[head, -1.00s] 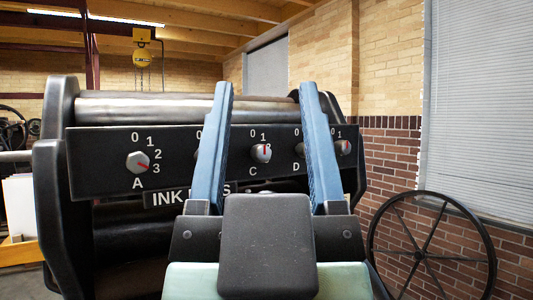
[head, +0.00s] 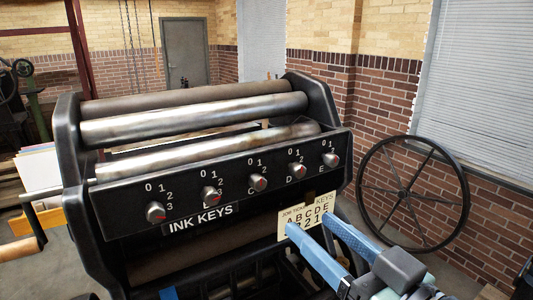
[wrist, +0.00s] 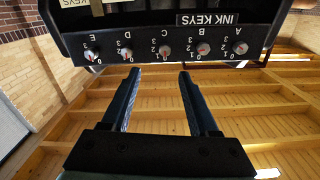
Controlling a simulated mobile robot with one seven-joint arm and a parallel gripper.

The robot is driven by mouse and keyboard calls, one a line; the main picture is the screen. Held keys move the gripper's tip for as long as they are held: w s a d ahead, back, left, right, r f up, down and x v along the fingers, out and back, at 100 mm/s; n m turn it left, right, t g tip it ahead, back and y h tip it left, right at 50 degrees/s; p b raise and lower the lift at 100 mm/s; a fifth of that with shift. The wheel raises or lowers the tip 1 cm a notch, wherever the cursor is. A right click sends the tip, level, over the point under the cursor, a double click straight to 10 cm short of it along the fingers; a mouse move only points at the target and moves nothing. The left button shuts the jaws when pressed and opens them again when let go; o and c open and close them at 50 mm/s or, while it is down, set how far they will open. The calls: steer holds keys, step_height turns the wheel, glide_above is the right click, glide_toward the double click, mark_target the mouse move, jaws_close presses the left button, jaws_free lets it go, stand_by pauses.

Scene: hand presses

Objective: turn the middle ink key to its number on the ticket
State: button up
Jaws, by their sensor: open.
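The middle ink key, C (head: 257,182), is a round metal knob with a red mark on the black key panel. It also shows in the wrist view (wrist: 164,51), upside down. Its exact setting is too small to read surely. The job ticket (head: 284,221) hangs below the panel at the right, with letters A to E above a row of numbers. My fingers hide part of that row, and C's number is not clear. My gripper (head: 309,224) is open and empty, below and right of key C in the head view, apart from the knobs.
Keys A (head: 155,212) and B (head: 210,195) sit left of C; D (head: 298,170) and E (head: 330,159) sit right. Metal rollers (head: 195,118) lie above the panel. A large spoked wheel (head: 413,192) stands at the right by the brick wall.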

mark_target(261, 184)
steer(key=shift+g+y, duration=0.3)
steer(key=shift+y, duration=0.1)
steer(key=p+x, duration=0.2)
steer(key=x, duration=0.3)
steer(key=p+x, duration=0.3)
steer(key=x, duration=0.3)
steer(key=shift+a+r, duration=0.15)
steer(key=shift+r, duration=0.05)
steer(key=shift+w+a+f, duration=0.1)
steer(key=shift+w+a, duration=0.1)
steer(key=shift+w, duration=0.2)
jaws_close()
